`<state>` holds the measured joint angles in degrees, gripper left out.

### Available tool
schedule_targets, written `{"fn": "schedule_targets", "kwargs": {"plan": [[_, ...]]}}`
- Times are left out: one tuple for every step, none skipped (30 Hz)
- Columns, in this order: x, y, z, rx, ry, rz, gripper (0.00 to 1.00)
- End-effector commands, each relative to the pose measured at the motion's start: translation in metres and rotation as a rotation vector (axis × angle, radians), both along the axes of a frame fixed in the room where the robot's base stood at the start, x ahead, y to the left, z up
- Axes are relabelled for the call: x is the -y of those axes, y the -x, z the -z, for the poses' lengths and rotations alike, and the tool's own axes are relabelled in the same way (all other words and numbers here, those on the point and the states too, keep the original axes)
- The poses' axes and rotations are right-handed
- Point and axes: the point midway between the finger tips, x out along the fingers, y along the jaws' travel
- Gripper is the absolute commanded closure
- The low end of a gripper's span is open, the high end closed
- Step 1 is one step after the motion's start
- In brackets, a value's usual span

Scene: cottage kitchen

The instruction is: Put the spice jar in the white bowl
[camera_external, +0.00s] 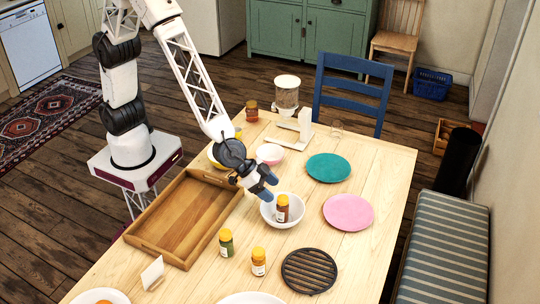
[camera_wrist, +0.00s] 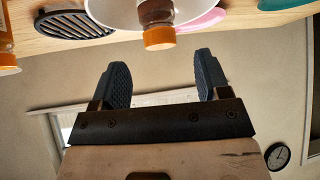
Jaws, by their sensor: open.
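A spice jar (camera_external: 282,208) with an orange lid and dark reddish-brown contents stands roughly upright inside the white bowl (camera_external: 270,212) near the middle of the table. In the wrist view the jar (camera_wrist: 157,12) and the bowl (camera_wrist: 112,14) show at the top edge, both cut off by the frame. My gripper (camera_external: 267,186) is just above and behind the bowl's rim, to the upper left of the jar. In the wrist view its fingers (camera_wrist: 163,74) are spread apart with nothing between them, clear of the jar.
A green-and-orange jar (camera_external: 226,242) and another orange-lidded jar (camera_external: 258,262) stand in front of the bowl. A black trivet (camera_external: 309,271), pink plate (camera_external: 348,212) and teal plate (camera_external: 328,167) lie to the right. A wooden tray (camera_external: 150,246) is at left.

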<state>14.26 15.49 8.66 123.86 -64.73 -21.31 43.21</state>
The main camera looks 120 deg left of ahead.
Motion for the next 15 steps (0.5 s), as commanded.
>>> {"fn": "schedule_targets", "kwargs": {"plan": [[0.002, 0.004, -0.006, 0.003, 0.001, 0.001, 0.31], [0.002, 0.007, -0.009, 0.003, 0.001, 0.001, 0.31], [0.003, 0.010, -0.012, 0.002, 0.002, 0.001, 0.31], [0.004, 0.012, -0.014, 0.002, 0.000, 0.001, 0.31], [0.004, 0.014, -0.016, 0.002, 0.001, 0.001, 0.31], [0.005, 0.017, -0.019, 0.002, 0.001, 0.000, 0.31], [0.005, 0.019, -0.021, 0.002, 0.002, -0.001, 0.31], [0.005, 0.020, -0.023, 0.002, 0.001, 0.000, 0.31], [0.006, 0.022, -0.025, 0.002, 0.000, 0.001, 0.31], [0.006, 0.023, -0.026, 0.002, 0.000, 0.001, 0.31], [0.006, 0.024, -0.027, 0.002, 0.000, 0.001, 0.31], [0.006, 0.025, -0.028, 0.002, 0.000, -0.001, 0.31], [0.006, 0.026, -0.028, 0.001, 0.000, -0.001, 0.31], [0.007, 0.027, -0.029, 0.001, 0.000, -0.001, 0.31], [0.007, 0.027, -0.029, 0.001, 0.000, -0.001, 0.31]]}}
